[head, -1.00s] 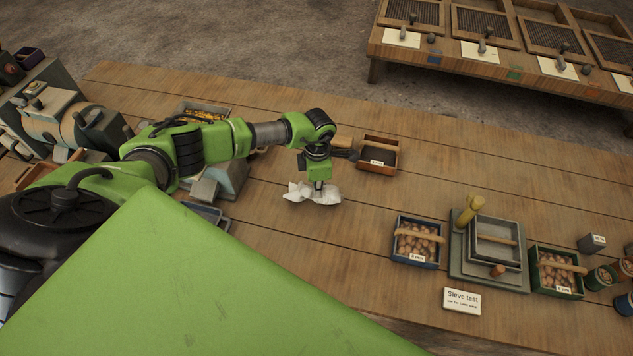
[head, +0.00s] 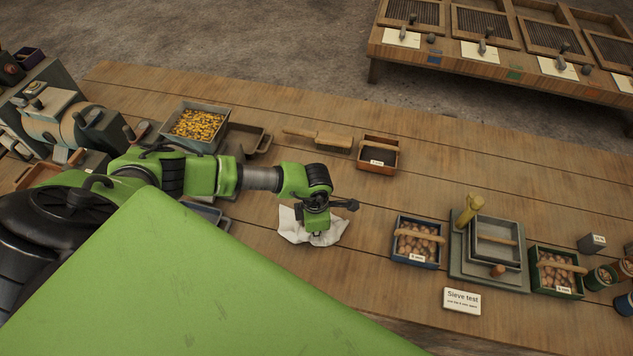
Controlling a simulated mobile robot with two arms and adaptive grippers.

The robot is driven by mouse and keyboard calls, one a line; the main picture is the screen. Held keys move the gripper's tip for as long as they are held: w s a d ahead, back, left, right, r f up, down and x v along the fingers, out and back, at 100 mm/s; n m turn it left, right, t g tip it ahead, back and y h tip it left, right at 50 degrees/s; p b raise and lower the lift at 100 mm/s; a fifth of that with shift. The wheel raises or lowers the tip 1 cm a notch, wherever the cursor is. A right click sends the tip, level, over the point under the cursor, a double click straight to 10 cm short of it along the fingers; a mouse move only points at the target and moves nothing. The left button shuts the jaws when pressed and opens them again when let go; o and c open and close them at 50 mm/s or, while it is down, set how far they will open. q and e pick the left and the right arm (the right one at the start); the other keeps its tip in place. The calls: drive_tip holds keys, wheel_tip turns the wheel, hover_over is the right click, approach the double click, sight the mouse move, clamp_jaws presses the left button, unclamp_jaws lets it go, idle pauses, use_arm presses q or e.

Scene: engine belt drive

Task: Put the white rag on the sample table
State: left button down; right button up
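The white rag (head: 295,230) lies crumpled and spread on the bare wood of the long plank table (head: 420,180), left of the sieve test items. My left gripper (head: 316,235) points down at the middle of the rag, touching it or just over it. Its wrist hides part of the rag. The fingertips are mostly covered, so I cannot see whether they pinch the cloth. My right gripper is out of view. No label shows which table is the sample table.
A blue box of brown pieces (head: 417,243), a grey sieve tray (head: 462,262) and a "Sieve test" card (head: 461,300) stand to the right. A brush (head: 325,140), an orange-brown box (head: 378,155) and a bin of yellow pieces (head: 197,124) lie behind. Another table (head: 480,62) stands at the back.

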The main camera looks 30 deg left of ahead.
use_arm(q)
drive_tip(key=c, duration=1.9)
unclamp_jaws()
